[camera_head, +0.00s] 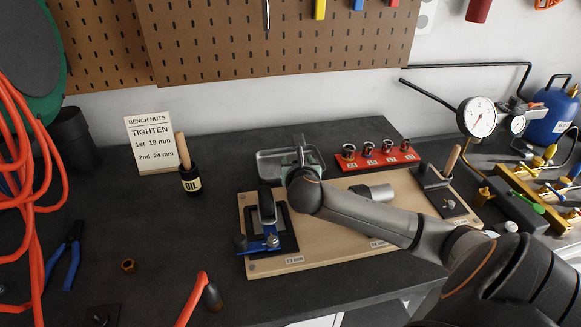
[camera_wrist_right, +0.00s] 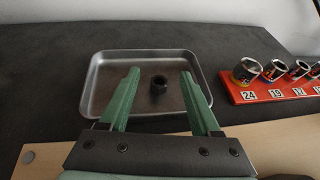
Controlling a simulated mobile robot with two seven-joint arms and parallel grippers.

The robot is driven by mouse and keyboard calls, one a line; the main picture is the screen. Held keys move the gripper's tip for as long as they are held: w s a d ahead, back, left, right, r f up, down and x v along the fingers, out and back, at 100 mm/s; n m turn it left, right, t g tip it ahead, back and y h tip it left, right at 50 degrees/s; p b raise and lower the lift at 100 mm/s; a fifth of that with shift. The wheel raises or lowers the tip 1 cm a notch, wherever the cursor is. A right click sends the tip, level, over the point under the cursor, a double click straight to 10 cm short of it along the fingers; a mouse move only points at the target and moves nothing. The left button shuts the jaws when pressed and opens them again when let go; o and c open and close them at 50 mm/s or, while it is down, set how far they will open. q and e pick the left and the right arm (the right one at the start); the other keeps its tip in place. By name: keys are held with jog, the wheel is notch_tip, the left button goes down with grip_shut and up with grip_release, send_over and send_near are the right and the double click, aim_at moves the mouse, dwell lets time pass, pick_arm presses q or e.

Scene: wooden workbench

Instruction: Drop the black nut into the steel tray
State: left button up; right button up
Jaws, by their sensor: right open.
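The steel tray (camera_head: 270,172) stands at the back of the bench, behind the wooden board. It also shows in the right wrist view (camera_wrist_right: 98,80). My right gripper (camera_head: 302,160) is over the tray, fingers pointing away from me. In the wrist view its two green fingers (camera_wrist_right: 160,74) are spread wide. The black nut (camera_wrist_right: 159,85) shows between them against the tray floor, touching neither finger. Whether it rests fully on the floor is hard to tell. In the head view my arm and gripper hide the nut. My left gripper is not in view.
A red socket rack (camera_head: 378,158) stands right of the tray. The wooden board (camera_head: 330,235) carries a blue-handled clamp (camera_head: 268,222). A brass nut (camera_head: 128,265) lies front left. The bench between is clear.

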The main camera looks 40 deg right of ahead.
jog(key=v, duration=1.2)
jog(key=shift+s+a+p, duration=0.1)
jog(key=shift+s+p, duration=0.15)
jog(key=shift+p, duration=0.05)
jog(key=shift+a, duration=0.1)
